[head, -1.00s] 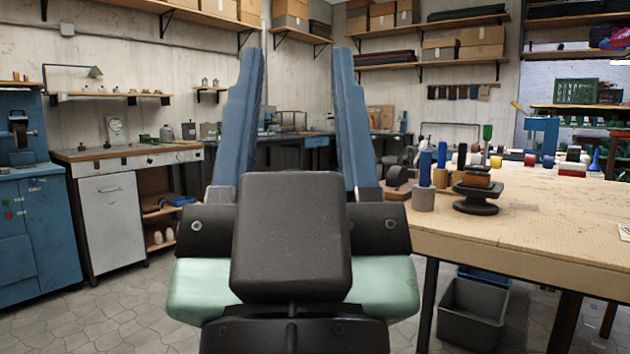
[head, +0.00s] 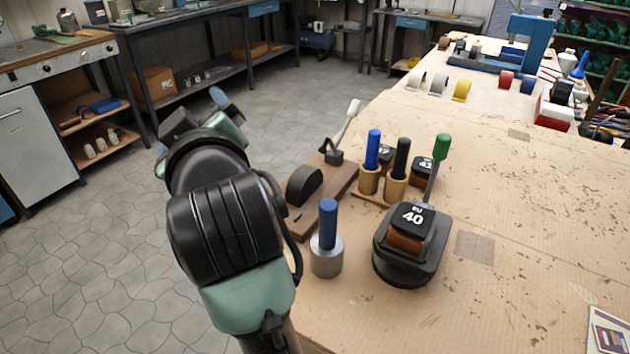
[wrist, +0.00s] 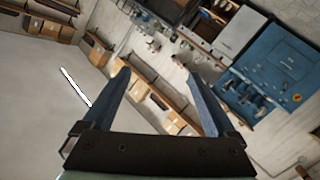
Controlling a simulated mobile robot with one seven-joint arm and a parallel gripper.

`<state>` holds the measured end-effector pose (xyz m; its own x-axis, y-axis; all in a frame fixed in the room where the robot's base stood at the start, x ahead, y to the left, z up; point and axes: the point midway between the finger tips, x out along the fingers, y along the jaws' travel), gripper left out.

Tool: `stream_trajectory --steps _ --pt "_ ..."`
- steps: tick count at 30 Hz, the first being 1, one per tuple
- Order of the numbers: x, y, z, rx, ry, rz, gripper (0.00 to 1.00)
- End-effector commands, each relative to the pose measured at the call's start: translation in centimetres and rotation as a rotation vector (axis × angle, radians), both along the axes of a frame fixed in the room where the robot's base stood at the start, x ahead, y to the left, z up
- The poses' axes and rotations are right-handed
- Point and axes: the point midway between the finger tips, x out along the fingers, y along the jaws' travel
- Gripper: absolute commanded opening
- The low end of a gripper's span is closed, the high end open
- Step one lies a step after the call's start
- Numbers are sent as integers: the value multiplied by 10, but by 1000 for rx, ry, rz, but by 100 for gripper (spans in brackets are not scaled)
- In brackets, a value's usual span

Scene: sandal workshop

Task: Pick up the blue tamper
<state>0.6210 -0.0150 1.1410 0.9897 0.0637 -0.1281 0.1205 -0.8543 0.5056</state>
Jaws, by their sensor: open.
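A blue-handled tamper (head: 327,239) with a grey metal cylinder base stands upright on the front left of the wooden workbench (head: 440,320). A second blue-handled tool (head: 372,152) stands behind it in a wooden block, beside a black-handled one (head: 400,160); I cannot tell whether these are tampers too. My gripper (head: 212,105) is mostly hidden behind my wrist in the head view, left of the bench over the floor and apart from the tampers. In the wrist view its blue fingers (wrist: 163,88) are spread wide with nothing between them. No tamper shows there.
A black stand (head: 405,272) with a block marked 40 sits right of the front tamper, with a green-handled tool (head: 441,155) behind it. A wooden board with a lever (head: 330,170) lies at the bench's left edge. The bench's right middle is mostly clear.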

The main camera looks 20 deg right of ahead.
Motion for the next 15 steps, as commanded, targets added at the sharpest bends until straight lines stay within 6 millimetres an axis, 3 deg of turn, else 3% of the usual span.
stream_trajectory --steps 1,8,15 --pt "6 -7 15 -40 73 -1 92" --pt "9 -34 -6 -219 415 41 92" --pt "-20 -70 -20 -367 778 137 92"
